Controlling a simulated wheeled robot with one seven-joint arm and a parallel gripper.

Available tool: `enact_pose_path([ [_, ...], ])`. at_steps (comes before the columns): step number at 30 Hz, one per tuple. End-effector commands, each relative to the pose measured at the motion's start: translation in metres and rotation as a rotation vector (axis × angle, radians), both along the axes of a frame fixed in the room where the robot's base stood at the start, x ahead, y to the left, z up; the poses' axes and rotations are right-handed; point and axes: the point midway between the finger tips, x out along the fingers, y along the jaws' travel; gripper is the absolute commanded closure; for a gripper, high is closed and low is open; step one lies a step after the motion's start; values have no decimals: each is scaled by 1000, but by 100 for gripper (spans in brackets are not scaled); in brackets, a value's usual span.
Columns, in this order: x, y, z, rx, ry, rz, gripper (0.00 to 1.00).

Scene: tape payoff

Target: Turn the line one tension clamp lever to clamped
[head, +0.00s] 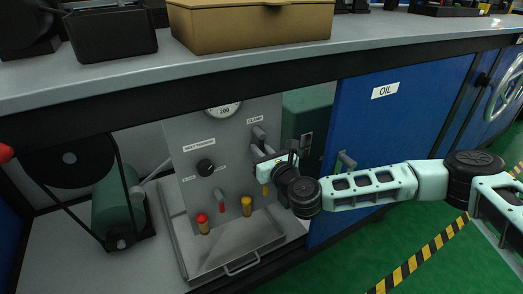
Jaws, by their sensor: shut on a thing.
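A grey upright panel (230,152) stands in the open bay under the bench. At its upper right is a label reading CLAMP (255,120), with a grey lever (259,134) just below it. My gripper (262,162) comes in from the right, just below the label. It is shut on what looks like the clamp lever's handle. The wrist and fingers hide the grip, so the lever's exact angle is hard to tell. No line number is readable on the panel.
A dial (224,110), a black knob (206,168), a red-topped handle (202,222) and a yellow-topped handle (246,206) are close by. The bench edge (200,75) overhangs above. A blue OIL door (390,130) stands right, behind my arm.

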Motion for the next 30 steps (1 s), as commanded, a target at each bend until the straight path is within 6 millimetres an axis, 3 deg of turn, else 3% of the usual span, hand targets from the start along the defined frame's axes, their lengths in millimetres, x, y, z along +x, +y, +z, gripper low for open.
enact_pose_path([
  [4, 0, 0, 0, 2, 4, 0, 100],
  [5, 0, 0, 0, 2, 4, 0, 83],
  [7, 0, 0, 0, 2, 4, 0, 64],
  [20, -9, -6, 0, 1, 4, 1, 64],
  [30, -68, -46, 2, 2, 6, 1, 64],
])
